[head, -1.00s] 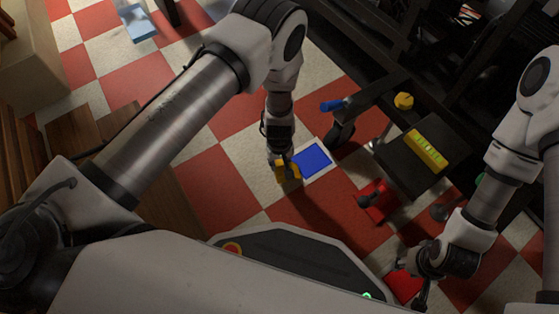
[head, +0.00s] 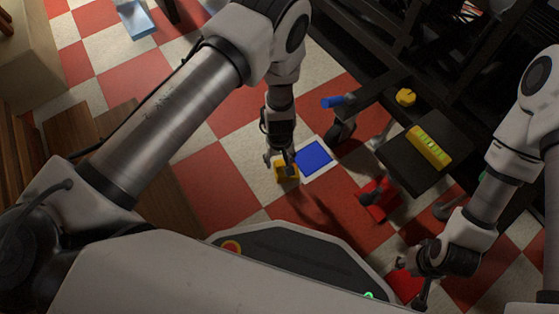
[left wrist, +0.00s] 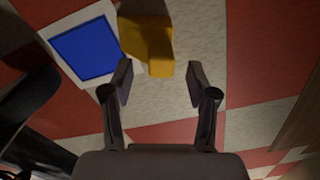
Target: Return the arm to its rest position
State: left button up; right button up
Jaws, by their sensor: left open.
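My left gripper (head: 280,160) hangs low over the floor, and its fingers also show in the left wrist view (left wrist: 160,84). They are spread apart with nothing between their tips. A yellow-orange block (head: 286,174) is just beyond the fingertips, mostly toward the left finger in the left wrist view (left wrist: 150,42). Whether a finger touches it I cannot tell. A blue square with a white border (head: 314,156) lies beside the block, also in the wrist view (left wrist: 88,48). My right gripper (head: 415,275) is low at the right; its jaws are too unclear to judge.
A dark cart (head: 425,155) stands to the right, carrying a yellow level-like thing (head: 430,148). A blue-handled thing (head: 332,102) and a yellow knob (head: 406,97) are near it. Wooden steps (head: 120,130) are at left.

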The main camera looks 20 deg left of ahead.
pick_arm(q)
notch_tip(320, 180, up, 10)
dwell(0.3)
